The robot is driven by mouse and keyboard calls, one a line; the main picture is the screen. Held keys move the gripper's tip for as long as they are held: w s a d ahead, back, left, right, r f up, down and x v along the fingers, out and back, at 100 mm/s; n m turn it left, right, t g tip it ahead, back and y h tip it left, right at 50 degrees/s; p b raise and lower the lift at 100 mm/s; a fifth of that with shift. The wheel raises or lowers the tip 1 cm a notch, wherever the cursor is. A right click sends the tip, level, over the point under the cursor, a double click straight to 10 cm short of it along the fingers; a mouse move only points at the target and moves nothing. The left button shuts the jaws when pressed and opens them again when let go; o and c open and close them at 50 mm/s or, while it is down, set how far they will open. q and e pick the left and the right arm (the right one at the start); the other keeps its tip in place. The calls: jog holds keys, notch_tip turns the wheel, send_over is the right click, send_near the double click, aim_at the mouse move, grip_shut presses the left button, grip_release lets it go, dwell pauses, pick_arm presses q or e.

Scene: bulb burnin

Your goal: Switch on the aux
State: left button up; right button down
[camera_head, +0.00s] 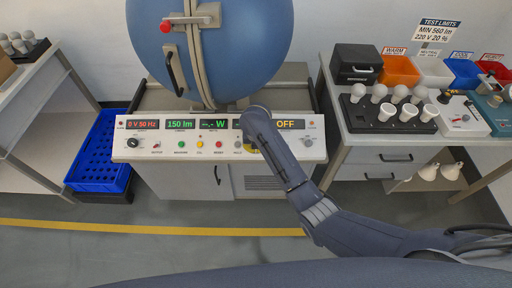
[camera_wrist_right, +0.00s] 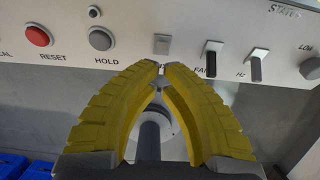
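The control panel (camera_head: 218,138) stands below the blue sphere in the head view. My right gripper is at the panel's right part in the head view, mostly hidden behind my own arm, with a bit of yellow showing. In the right wrist view my right gripper (camera_wrist_right: 160,70) has its yellow fingers curved together, tips meeting, nothing seen held. A pale toggle switch (camera_wrist_right: 162,43) is just beyond the fingertips, its label hidden. To its right are the fan switch (camera_wrist_right: 211,58) and another dark lever switch (camera_wrist_right: 256,65). I cannot read an aux label. My left gripper is not in view.
The hold button (camera_wrist_right: 101,39) and red reset button (camera_wrist_right: 38,36) lie left of the gripper. The sphere (camera_head: 215,50) hangs above the panel. A blue crate (camera_head: 97,155) is at left. The right bench holds a black bulb tray (camera_head: 385,125).

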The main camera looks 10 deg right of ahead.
jog(key=shift+r, duration=0.7)
jog(key=w+v, duration=0.2)
jog(key=v, duration=0.7)
jog(key=shift+r, duration=0.4)
jog(key=shift+d, duration=0.1)
dwell(0.3)
